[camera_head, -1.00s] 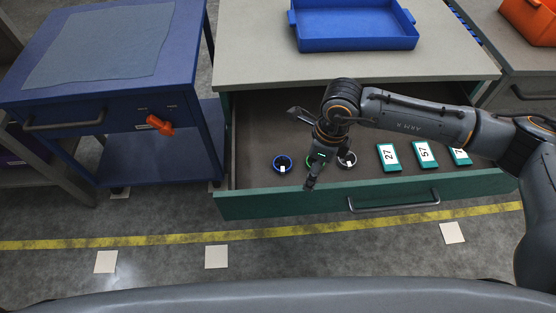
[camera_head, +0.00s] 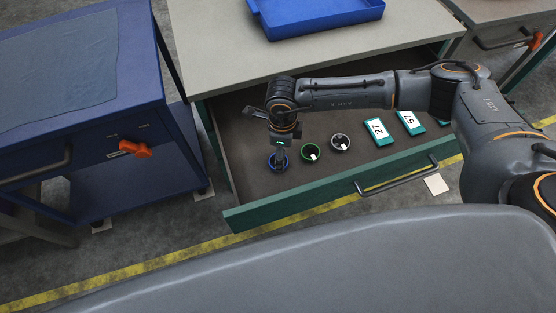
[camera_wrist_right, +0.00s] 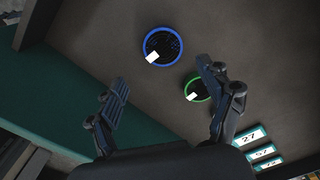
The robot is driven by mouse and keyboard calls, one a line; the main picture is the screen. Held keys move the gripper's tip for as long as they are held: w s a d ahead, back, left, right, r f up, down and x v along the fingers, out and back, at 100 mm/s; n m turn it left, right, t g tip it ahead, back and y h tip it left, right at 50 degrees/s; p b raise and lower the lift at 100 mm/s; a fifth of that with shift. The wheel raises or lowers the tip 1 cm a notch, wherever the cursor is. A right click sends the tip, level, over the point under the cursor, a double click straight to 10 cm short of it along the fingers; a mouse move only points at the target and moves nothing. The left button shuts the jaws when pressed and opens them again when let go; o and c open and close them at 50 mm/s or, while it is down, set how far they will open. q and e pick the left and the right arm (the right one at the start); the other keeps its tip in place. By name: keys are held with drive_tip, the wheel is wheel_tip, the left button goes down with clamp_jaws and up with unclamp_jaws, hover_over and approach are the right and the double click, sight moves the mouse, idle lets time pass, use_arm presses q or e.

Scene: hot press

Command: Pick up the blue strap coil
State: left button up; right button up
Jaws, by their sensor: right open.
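The blue strap coil (camera_head: 271,163) lies in the open drawer, the leftmost of three coils. In the head view my right gripper (camera_head: 281,156) is over it and hides part of it. In the right wrist view the blue coil (camera_wrist_right: 164,44), with a white tag, lies whole beyond the fingertips. There my right gripper (camera_wrist_right: 164,79) is open, with nothing between its fingers. It appears above the coil; I cannot tell the exact height. My left gripper is not in view.
A green coil (camera_head: 311,152) and a grey-white coil (camera_head: 340,142) lie to the right, then several numbered teal cards (camera_head: 377,132). The green drawer front (camera_head: 300,189) bounds the near side. A blue tray (camera_head: 320,25) is on the worktop, a blue cart (camera_head: 130,100) to the left.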

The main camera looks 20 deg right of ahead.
drive_tip(key=shift+w+a+f, duration=0.1)
drive_tip(key=shift+a+f, duration=0.05)
drive_tip(key=shift+f, duration=0.45)
drive_tip(key=f, duration=0.3)
drive_tip(key=w+f, duration=0.1)
drive_tip(key=shift+a+f+p, duration=0.15)
drive_tip(key=shift+f+p, duration=0.15)
drive_tip(key=shift+f, duration=0.1)
drive_tip(key=c, duration=1.2)
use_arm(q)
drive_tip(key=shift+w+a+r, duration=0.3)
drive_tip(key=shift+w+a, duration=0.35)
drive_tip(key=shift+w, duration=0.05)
use_arm(e)
drive_tip(key=shift+c, duration=0.2)
